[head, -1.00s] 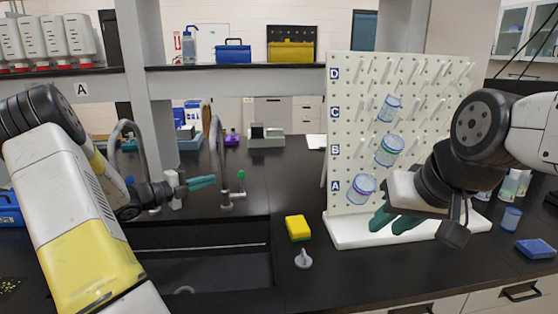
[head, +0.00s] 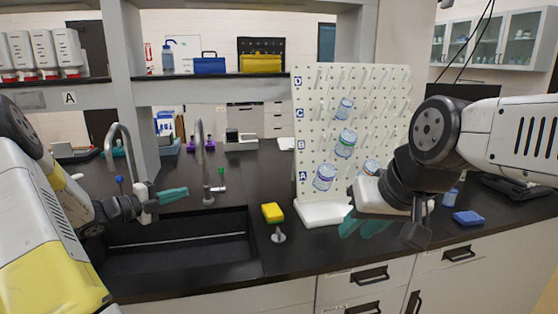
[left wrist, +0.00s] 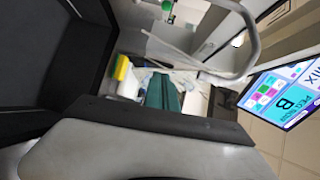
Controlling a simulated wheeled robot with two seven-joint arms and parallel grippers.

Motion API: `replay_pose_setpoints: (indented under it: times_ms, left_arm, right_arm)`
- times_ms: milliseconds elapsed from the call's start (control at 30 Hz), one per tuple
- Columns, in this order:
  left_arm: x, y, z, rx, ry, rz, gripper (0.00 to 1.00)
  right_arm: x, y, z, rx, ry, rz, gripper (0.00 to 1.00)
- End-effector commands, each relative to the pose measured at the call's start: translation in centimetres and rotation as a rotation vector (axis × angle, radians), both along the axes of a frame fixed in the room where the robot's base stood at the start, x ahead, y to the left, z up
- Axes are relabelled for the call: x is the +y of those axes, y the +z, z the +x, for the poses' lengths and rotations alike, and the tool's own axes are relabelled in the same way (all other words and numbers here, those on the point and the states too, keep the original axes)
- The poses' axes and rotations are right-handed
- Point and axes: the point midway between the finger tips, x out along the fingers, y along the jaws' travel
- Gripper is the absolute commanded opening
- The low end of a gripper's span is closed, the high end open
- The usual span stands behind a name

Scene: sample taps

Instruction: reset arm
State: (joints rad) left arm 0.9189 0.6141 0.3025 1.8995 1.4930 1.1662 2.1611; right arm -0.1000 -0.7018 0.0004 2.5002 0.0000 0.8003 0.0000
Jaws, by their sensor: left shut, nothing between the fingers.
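My left gripper (head: 172,195) is shut and empty in the head view, its teal fingers level above the sink's back rim, between the two taps. Its fingers also show in the left wrist view (left wrist: 162,93). The left tap (head: 128,145) rises just behind my left wrist, and the right tap (head: 200,160) stands to the right of the fingertips. My right gripper (head: 362,226) hangs in front of the pegboard's base with its teal fingers apart and nothing seen between them.
A white pegboard (head: 312,95) holds several clear bottles on its pegs. A yellow sponge (head: 272,211) and a small grey stopper (head: 278,235) lie right of the sink (head: 220,262). A blue block (head: 467,217) lies at the right. A lettered screen (left wrist: 285,92) shows in the left wrist view.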

Motion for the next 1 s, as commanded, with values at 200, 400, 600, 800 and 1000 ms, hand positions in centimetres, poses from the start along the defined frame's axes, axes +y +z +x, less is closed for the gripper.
replay_pose_setpoints:
  times_ms: [200,400,600,800,1000]
  left_arm:
    - [-3.4,1.2,-1.0,-0.071,-0.103,0.163,0.00]
    - [-7.3,2.4,-3.0,-0.180,-0.245,0.380,0.00]
    - [-12.3,3.9,-6.6,-0.385,-0.474,0.699,0.00]
    - [-17.7,5.8,-13.4,-0.786,-0.862,1.168,0.00]
    - [-19.8,7.4,-21.6,-1.392,-1.354,1.643,0.00]
  right_arm:
    - [0.0,0.0,0.0,0.001,0.000,0.000,0.30]
    - [0.0,0.0,0.0,0.001,0.000,0.000,0.30]
    - [0.0,0.0,0.0,0.001,0.000,0.000,0.30]
    - [0.0,0.0,0.0,0.001,0.000,0.000,0.30]
    - [0.0,0.0,0.0,0.001,0.000,0.000,0.30]
